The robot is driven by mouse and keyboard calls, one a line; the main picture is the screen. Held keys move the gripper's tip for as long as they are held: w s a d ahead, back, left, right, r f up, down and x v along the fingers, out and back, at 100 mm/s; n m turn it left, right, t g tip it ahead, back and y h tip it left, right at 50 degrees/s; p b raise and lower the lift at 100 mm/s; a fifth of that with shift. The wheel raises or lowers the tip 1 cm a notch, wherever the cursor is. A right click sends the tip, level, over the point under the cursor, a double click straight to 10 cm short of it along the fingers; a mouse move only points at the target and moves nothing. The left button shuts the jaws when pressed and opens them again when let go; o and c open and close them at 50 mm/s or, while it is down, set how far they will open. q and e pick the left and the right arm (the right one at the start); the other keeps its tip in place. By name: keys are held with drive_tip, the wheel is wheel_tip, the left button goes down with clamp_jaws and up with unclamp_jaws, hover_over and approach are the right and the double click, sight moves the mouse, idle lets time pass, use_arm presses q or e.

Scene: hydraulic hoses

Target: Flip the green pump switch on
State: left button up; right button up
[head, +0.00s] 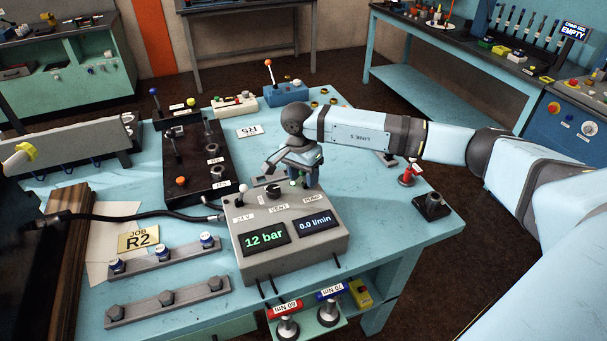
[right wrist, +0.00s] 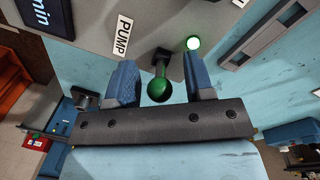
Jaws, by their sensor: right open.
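The grey control box (head: 290,251) stands on the blue table, with displays reading 12 bar and 0.0 l/min. The green pump switch (right wrist: 160,88) is a ball-topped lever by the PUMP label (right wrist: 122,37) in the right wrist view. My right gripper (right wrist: 161,78) is open, with one blue finger on each side of the green ball and gaps visible on both sides. In the head view the right gripper (head: 303,180) is over the back right of the box and hides much of the switch. My left gripper is not in view.
A white-tipped 24V lever (head: 243,188) and black VENT knob (head: 273,191) share the box top. A black manifold block (head: 202,165) stands behind left. A red-topped fitting (head: 407,175) stands right.

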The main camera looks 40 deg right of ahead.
drive_tip(key=shift+c, duration=0.2)
clamp_jaws()
drive_tip(key=shift+w+a+f+h+b, duration=0.1)
drive_tip(key=shift+a+f+h+b, duration=0.1)
drive_tip(key=shift+h+b, duration=0.15)
drive_tip(key=shift+a+h+b, duration=0.2)
drive_tip(key=shift+h+b, duration=0.25)
drive_tip(key=shift+h, duration=0.4)
drive_tip(key=shift+o, duration=0.2)
unclamp_jaws()
drive_tip(key=shift+r, duration=0.1)
